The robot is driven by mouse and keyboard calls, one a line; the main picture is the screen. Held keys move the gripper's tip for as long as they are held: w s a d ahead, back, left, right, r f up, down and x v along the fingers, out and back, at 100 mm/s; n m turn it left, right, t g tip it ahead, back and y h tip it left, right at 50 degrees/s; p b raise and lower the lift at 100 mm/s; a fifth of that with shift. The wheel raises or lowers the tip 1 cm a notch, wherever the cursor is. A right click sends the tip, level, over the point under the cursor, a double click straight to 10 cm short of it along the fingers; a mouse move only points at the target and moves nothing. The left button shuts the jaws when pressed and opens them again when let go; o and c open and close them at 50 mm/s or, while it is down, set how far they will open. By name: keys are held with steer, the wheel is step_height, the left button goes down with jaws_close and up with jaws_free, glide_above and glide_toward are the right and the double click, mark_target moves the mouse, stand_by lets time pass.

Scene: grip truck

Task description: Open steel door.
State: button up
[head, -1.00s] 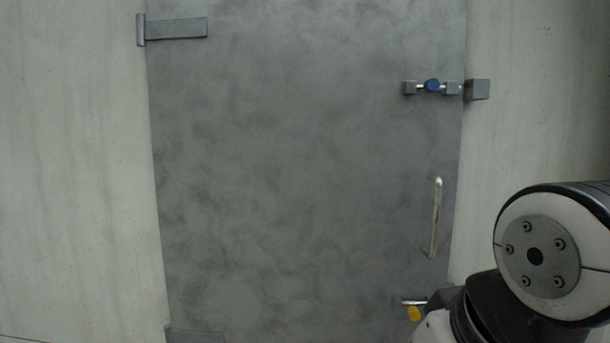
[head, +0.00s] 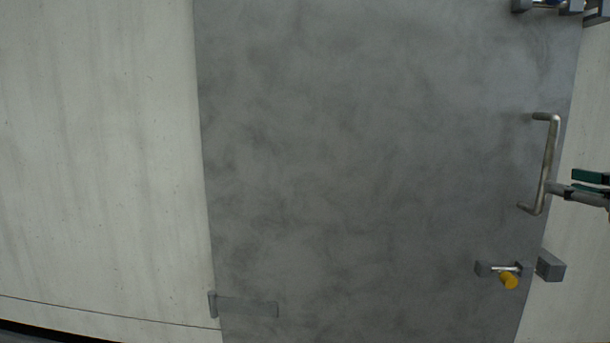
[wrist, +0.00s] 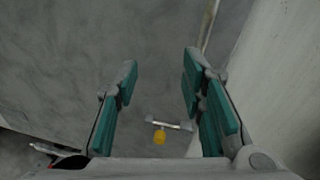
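The grey steel door (head: 370,160) fills most of the head view and looks closed. Its metal bar handle (head: 547,165) stands upright near the right edge. My gripper (head: 573,185) enters from the right, with a fingertip overlapping the lower part of the handle; I cannot tell if they touch. In the wrist view my gripper (wrist: 160,62) is open, with nothing between its green-padded fingers. There the handle (wrist: 208,25) runs beside the right fingertip, outside the gap. A bolt with a yellow knob (head: 508,281) sits below the handle; it also shows between the fingers (wrist: 160,137).
A grey keeper block (head: 551,265) is on the frame beside the lower bolt. A hinge (head: 246,306) is at lower left. Pale wall (head: 95,150) flanks the door.

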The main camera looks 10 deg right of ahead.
mark_target(550, 169)
steer(key=s+d+m+h, duration=0.1)
steer(key=d+m+h, duration=0.2)
steer(key=d, duration=0.2)
steer(key=b+x, duration=0.1)
steer(key=x, duration=0.3)
steer(key=b+x, duration=0.1)
steer(key=x, duration=0.3)
steer(key=a+b+x, duration=0.1)
steer(key=x, duration=0.3)
steer(key=shift+w+d+r+b, duration=0.15)
steer(key=shift+w+r+b, duration=0.1)
steer(key=shift+w+b, duration=0.15)
jaws_close()
steer(key=shift+s, duration=0.15)
steer(key=v, duration=0.6)
steer(key=shift+a+p, duration=0.3)
steer(key=shift+a, duration=0.1)
steer(key=shift+s, duration=0.1)
